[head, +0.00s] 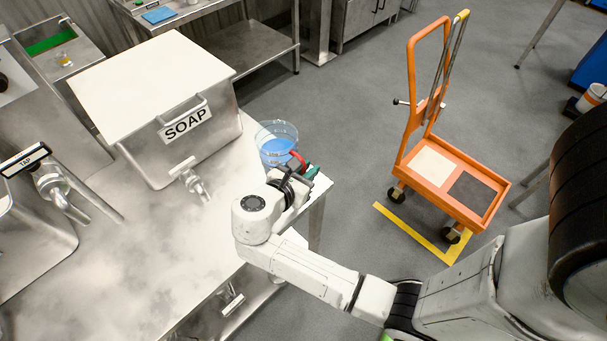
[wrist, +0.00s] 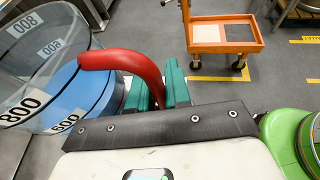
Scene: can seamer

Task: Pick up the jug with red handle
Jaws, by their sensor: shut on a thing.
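The jug (head: 275,132) is clear, with blue liquid inside and a red handle (head: 298,157). In the head view it is at the right edge of the steel bench, beside the soap tank. In the wrist view the jug (wrist: 108,92) fills the left side, marked 800, and its red handle (wrist: 122,60) curves toward the fingers. My gripper (wrist: 158,88) has green fingers and is shut on the red handle. In the head view my gripper (head: 306,171) is partly hidden behind my wrist. I cannot tell whether the jug's base touches the bench.
A steel tank marked SOAP (head: 150,90) with a tap (head: 190,177) stands just left of the jug. Another tap (head: 55,188) is farther left. The steel bench (head: 170,235) is clear in front. An orange trolley (head: 458,199) stands on the floor to the right.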

